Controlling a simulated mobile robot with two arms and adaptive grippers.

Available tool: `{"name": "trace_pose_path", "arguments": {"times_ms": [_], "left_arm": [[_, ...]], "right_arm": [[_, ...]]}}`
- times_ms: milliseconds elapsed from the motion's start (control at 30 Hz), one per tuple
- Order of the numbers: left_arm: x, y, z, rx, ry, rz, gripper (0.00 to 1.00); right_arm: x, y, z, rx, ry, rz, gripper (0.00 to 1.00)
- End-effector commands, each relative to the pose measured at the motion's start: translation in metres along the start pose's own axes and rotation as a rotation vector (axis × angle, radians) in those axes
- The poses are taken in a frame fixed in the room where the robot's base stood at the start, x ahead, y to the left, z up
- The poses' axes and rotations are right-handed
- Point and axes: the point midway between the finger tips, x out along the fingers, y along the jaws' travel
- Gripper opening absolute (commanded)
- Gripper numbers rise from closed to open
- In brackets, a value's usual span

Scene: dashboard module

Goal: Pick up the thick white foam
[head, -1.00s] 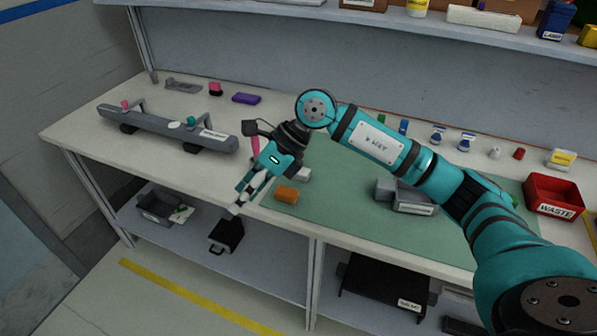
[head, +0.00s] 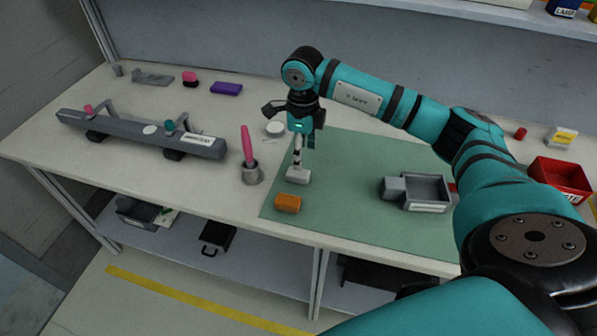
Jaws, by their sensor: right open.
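A small white block (head: 298,178), which looks like the thick white foam, lies on the green mat near its left edge, just behind an orange block (head: 288,203). My right gripper (head: 298,166) points straight down over the white block, with its fingertips at or just above the block's top. It is open; I cannot tell whether the fingers touch the block or straddle it. The fingers hide part of the block's back side. My left gripper is not in view.
A grey cup with a pink-handled tool (head: 251,172) stands close left of the gripper. A grey tray (head: 425,192) sits on the mat to the right, and a red bin (head: 561,180) beyond it. A long grey dashboard module (head: 140,135) lies at left. The mat's middle is clear.

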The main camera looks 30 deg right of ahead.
Motion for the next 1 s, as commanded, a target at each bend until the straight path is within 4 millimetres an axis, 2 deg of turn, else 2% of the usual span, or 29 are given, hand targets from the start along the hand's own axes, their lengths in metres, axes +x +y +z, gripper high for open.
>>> {"name": "trace_pose_path", "arguments": {"times_ms": [67, 133, 267, 367, 467, 600, 700, 933, 1000], "left_arm": [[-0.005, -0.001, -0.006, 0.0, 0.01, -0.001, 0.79], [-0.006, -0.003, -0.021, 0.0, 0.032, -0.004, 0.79], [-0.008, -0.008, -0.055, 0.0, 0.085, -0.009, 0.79], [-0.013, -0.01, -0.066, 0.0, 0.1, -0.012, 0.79], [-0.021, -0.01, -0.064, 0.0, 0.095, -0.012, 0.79], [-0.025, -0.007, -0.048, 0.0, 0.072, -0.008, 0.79], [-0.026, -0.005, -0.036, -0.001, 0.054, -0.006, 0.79], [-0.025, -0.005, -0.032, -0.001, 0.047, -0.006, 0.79], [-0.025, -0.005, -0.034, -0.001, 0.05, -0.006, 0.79]], "right_arm": [[0.012, 0.001, 0.0, -0.001, 0.001, 0.003, 0.62], [0.021, 0.001, 0.0, -0.001, 0.0, 0.002, 0.62], [0.029, 0.001, 0.001, -0.001, 0.0, 0.002, 0.62], [0.036, 0.0, 0.001, -0.001, 0.001, 0.003, 0.62], [0.05, -0.001, 0.001, -0.001, 0.003, 0.005, 0.62], [0.072, -0.003, 0.002, -0.001, 0.0, 0.004, 0.62], [0.08, -0.003, 0.002, -0.002, -0.001, 0.002, 0.62], [0.082, -0.003, 0.002, -0.002, -0.002, 0.001, 0.62], [0.082, -0.003, 0.002, -0.002, -0.002, 0.001, 0.55]]}}
